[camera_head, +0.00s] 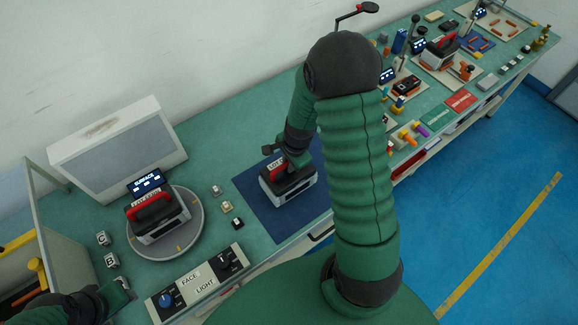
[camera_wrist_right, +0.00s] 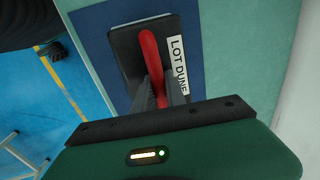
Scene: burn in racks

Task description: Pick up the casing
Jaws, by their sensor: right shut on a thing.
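A casing (camera_head: 290,190) with a dark top, pale sides and a red handle sits on a dark blue mat (camera_head: 258,207) at the middle of the bench. In the right wrist view the casing (camera_wrist_right: 128,50) shows its red handle and a label reading "LOT DUNE". My right gripper (camera_head: 291,165) is above it, its fingers shut on the red handle; it also shows in the right wrist view (camera_wrist_right: 158,92). Another casing (camera_head: 158,220) with a red handle stands on a round grey turntable (camera_head: 193,247) at the left. My left gripper (camera_head: 122,290) is at the lower left, and its fingers are unclear.
A "FACES / LIGHT" control box (camera_head: 200,283) stands at the front edge. A grey-white box (camera_head: 118,150) is behind the turntable. Small cubes (camera_head: 228,207) lie between turntable and mat. The bench's right part is crowded with parts and another red-handled casing (camera_head: 438,55).

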